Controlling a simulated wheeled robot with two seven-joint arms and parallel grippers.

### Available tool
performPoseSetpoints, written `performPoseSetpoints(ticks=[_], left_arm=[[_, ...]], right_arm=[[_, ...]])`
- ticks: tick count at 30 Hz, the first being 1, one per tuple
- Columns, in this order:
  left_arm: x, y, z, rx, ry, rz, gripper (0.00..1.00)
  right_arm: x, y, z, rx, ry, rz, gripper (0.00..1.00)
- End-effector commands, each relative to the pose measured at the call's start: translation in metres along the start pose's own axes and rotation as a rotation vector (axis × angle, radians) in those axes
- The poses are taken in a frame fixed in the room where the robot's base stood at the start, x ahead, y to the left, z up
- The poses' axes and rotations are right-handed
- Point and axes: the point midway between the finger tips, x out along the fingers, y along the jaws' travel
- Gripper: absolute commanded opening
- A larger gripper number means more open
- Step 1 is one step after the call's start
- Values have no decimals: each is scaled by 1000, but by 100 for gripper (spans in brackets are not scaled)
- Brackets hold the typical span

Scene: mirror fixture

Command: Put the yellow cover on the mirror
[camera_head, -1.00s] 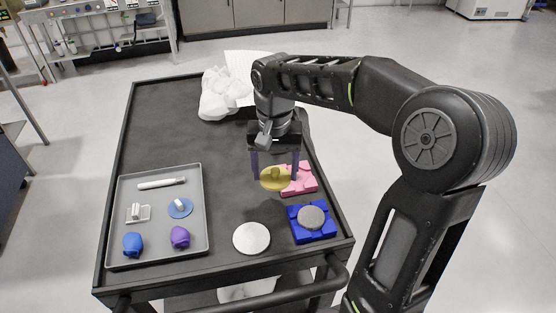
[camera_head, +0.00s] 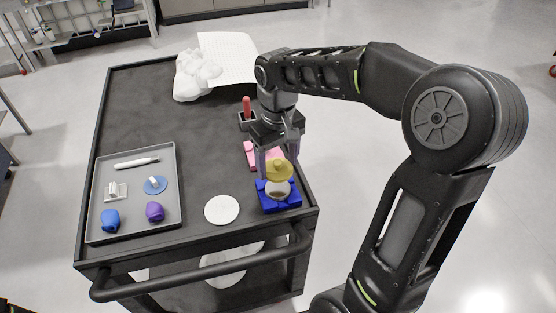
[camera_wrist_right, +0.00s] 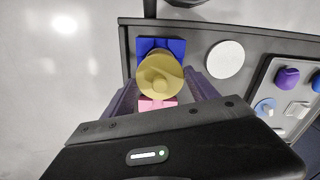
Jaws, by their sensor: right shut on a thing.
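The yellow cover (camera_head: 279,169) is a round disc with a knob, and it also shows in the right wrist view (camera_wrist_right: 160,76). My right gripper (camera_head: 276,163) is shut on it and holds it over the blue fixture (camera_head: 283,206). The round mirror (camera_head: 278,190) sits in the blue fixture, its far part hidden by the cover. A gap seems to show between cover and mirror. In the right wrist view the cover hides the mirror, and the blue fixture (camera_wrist_right: 147,44) shows behind it. My left gripper is not in view.
The pink fixture (camera_head: 249,155) stands just behind the blue one. A white disc (camera_head: 222,210) lies to the left. A grey tray (camera_head: 132,190) holds several small items. A red-handled item (camera_head: 246,106) and a crumpled white bag (camera_head: 193,77) are farther back.

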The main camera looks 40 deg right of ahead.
Motion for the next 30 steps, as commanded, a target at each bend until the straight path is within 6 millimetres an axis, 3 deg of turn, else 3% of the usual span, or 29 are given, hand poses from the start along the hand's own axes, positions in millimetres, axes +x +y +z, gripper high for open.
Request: performPoseSetpoints(ticks=[15,30], left_arm=[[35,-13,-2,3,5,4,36],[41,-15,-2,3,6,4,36]], right_arm=[[49,0,0,0,-1,0,30],[58,0,0,1,0,0,30]])
